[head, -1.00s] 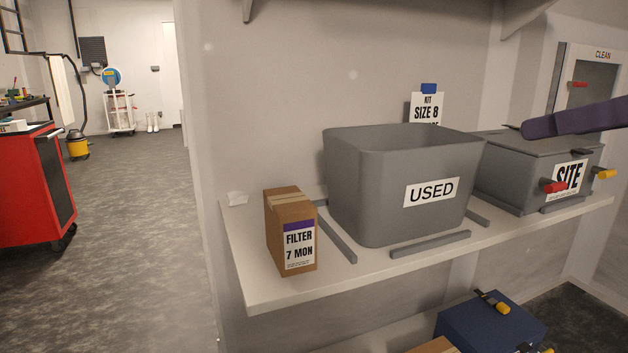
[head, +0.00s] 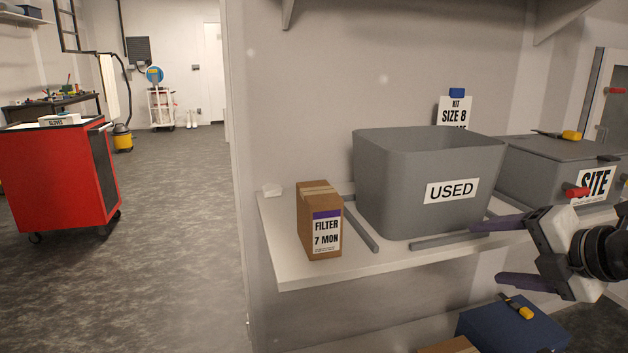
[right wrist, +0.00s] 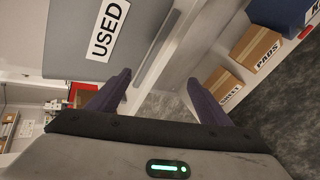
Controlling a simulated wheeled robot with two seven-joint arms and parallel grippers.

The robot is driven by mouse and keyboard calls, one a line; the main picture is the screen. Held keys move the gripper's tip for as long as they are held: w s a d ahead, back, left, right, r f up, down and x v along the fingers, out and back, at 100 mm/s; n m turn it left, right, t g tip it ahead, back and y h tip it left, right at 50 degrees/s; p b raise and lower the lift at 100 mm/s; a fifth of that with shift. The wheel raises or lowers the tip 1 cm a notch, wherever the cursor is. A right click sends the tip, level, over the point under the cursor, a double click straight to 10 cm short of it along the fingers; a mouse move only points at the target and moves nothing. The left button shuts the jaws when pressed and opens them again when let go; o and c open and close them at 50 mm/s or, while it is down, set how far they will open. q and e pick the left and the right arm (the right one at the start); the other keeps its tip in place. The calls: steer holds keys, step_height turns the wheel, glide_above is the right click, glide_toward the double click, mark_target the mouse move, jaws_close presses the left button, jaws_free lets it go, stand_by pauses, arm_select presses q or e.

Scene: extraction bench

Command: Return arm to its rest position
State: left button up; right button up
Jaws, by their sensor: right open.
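My right gripper (head: 500,254) is in the right part of the head view, in front of the shelf edge below the USED bin. Its two purple fingers are spread apart with nothing between them. In the right wrist view the open fingers (right wrist: 158,92) point toward the shelf edge and the floor beyond. The grey USED bin (head: 400,190) stands on the white shelf (head: 300,272), behind the gripper. My left gripper is not in view.
A FILTER box (head: 320,220) stands left of the bin. The grey SITE case (head: 560,170) sits at the right. A blue case (head: 490,330) and cardboard boxes (right wrist: 255,47) are below the shelf. A red tool cabinet (head: 55,180) stands at left, with open floor between.

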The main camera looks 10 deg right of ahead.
steer(key=s+a+f+m+g, duration=0.1)
steer(key=s+a+f+m, duration=0.2)
steer(key=f, duration=0.5)
steer(key=a+f+m+p, duration=0.15)
steer(key=f+m, duration=0.25)
steer(key=f, duration=0.5)
steer(key=s+a+f+m+g, duration=0.15)
steer(key=a+f+m, duration=0.25)
steer(key=f, duration=0.4)
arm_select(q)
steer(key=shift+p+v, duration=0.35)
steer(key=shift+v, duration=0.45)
arm_select(e)
steer(key=s+a+f+m+y, duration=0.1)
steer(key=s+a+f+m, duration=0.9)
steer(key=s+a+f, duration=0.4)
steer(key=s+a, duration=0.2)
steer(key=s, duration=0.2)
steer(key=shift+a, duration=0.2)
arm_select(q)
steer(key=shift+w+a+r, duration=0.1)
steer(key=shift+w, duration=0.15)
arm_select(e)
steer(key=shift+g, duration=0.25)
